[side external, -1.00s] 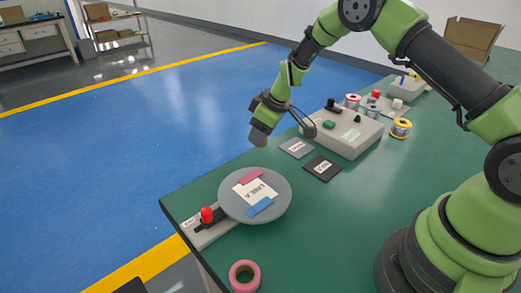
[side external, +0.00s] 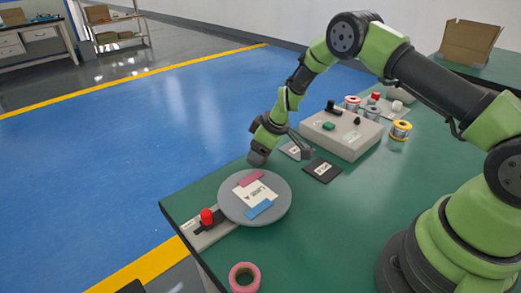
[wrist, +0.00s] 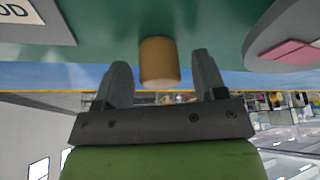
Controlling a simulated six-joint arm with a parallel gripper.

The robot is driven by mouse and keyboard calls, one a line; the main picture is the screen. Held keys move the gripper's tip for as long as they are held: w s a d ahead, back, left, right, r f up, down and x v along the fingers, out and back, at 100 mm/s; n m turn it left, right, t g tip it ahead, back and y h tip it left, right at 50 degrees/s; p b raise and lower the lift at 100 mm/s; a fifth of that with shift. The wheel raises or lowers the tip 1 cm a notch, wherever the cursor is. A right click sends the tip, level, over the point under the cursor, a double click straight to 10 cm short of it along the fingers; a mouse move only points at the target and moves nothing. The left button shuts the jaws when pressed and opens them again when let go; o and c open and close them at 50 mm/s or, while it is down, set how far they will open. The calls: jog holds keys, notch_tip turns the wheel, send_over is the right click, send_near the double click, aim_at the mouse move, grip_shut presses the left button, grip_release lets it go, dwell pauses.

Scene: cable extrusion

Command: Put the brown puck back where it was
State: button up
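The brown puck (wrist: 159,62) shows in the wrist view as a short tan cylinder between the two fingers of my gripper (wrist: 161,66). A gap shows between the puck and the right finger, and a narrower one on the left, so the fingers look open around it. The puck's far end appears at the green table top; whether it rests there is hard to tell. In the side view my gripper (side external: 257,158) is low over the table's back edge, just behind the grey disc, and the puck is not clearly visible there.
The grey round disc (side external: 227,205) with a labelled card, pink and blue strips is close in front. A red-knobbed device (side external: 207,217) is left of it. A light card (side external: 296,150) and black card (side external: 322,169) lie to the right, before a control box (side external: 350,139).

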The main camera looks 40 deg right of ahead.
jog(key=s+r+m, duration=0.1)
jog(key=s+r, duration=0.2)
jog(key=r, duration=0.7)
jog(key=s+r+m, duration=0.1)
jog(key=s+r, duration=0.3)
jog(key=r, duration=0.5)
jog(key=s+a+r+m+t, duration=0.2)
jog(key=s+a+r, duration=0.1)
jog(key=s+r, duration=0.55)
jog(key=s+r+m, duration=0.1)
jog(key=s+m, duration=0.1)
jog(key=s, duration=0.5)
jog(key=s+a+r+m+t, duration=0.1)
jog(key=s+m, duration=0.2)
jog(key=s, duration=0.3)
jog(key=shift+s+a+r, duration=0.15)
jog(key=shift+s+r, duration=0.1)
jog(key=shift+s, duration=0.15)
